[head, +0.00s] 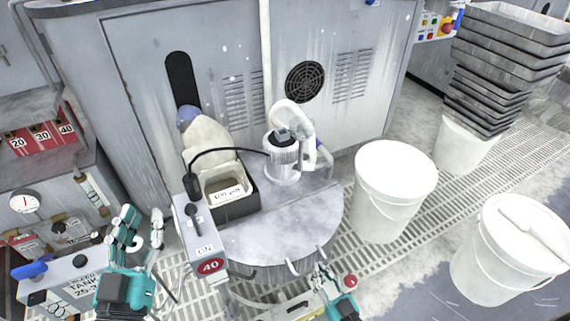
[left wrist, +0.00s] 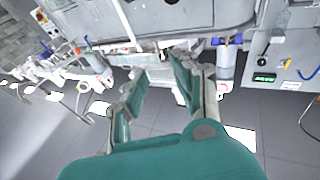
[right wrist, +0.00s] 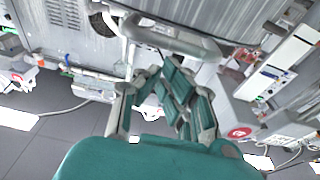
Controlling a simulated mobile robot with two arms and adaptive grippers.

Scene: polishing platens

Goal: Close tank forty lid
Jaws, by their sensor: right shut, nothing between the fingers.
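Tank forty is the round grey tank with the red "40" label (head: 210,266) on its front left; the label also shows in the right wrist view (right wrist: 240,132). Its grey half-round lid surface (head: 270,232) looks about level in the head view, with small handles along its front rim. Whether its edge sits flush I cannot tell. My right gripper (head: 322,276) is shut and empty, low at the tank's front right edge. In the right wrist view its fingers (right wrist: 165,75) are below a curved grey bar (right wrist: 180,36). My left gripper (head: 143,222) is open and empty, left of the tank.
A box marked "100 µm" (head: 244,207) and a pump-like unit (head: 283,160) stand at the tank's back. White buckets (head: 392,200) (head: 490,270) stand to the right. A grey cabinet (head: 150,100) is behind.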

